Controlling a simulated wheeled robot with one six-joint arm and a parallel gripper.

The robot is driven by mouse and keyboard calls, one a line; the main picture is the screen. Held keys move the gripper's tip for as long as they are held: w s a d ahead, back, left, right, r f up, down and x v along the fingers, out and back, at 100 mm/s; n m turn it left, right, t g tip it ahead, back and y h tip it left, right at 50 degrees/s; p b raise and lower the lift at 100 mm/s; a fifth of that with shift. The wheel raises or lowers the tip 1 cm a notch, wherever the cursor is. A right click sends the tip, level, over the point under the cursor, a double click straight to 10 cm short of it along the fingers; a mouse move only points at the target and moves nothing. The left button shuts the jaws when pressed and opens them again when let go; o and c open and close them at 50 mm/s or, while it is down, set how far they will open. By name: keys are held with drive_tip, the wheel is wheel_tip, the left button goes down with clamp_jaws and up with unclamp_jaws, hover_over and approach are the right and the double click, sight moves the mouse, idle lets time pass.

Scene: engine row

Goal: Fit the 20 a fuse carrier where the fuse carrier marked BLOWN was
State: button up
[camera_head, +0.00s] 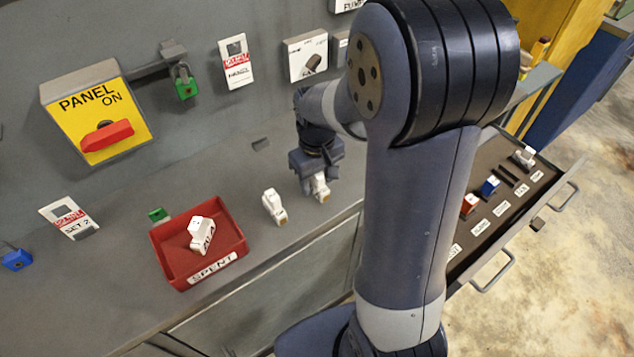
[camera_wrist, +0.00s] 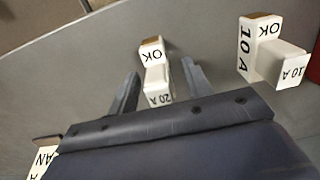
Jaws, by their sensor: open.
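My gripper (camera_wrist: 160,85) is open, its two fingers on either side of a white fuse carrier (camera_wrist: 153,65) marked OK and 20 A. A gap shows at each side of this carrier. In the head view my gripper (camera_head: 318,190) is low over the grey bench at the same carrier (camera_head: 321,188), partly hidden by it. A second white carrier (camera_head: 274,206) stands to its left; the wrist view shows this one (camera_wrist: 262,50) marked OK and 10 A. A white carrier marked 20 A (camera_head: 201,235) lies tilted in the red SPENT tray (camera_head: 169,261). I cannot read BLOWN anywhere.
A yellow panel (camera_head: 100,108) reads PANEL ON, with a red handle (camera_head: 107,136). A green padlock (camera_head: 185,82) hangs beside it. An open drawer (camera_head: 508,195) at right holds coloured pieces. A partly seen white item (camera_wrist: 42,155) is at the wrist view's lower left.

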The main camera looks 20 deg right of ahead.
clamp_jaws()
idle(0.4)
drive_tip(key=shift+r, duration=0.1)
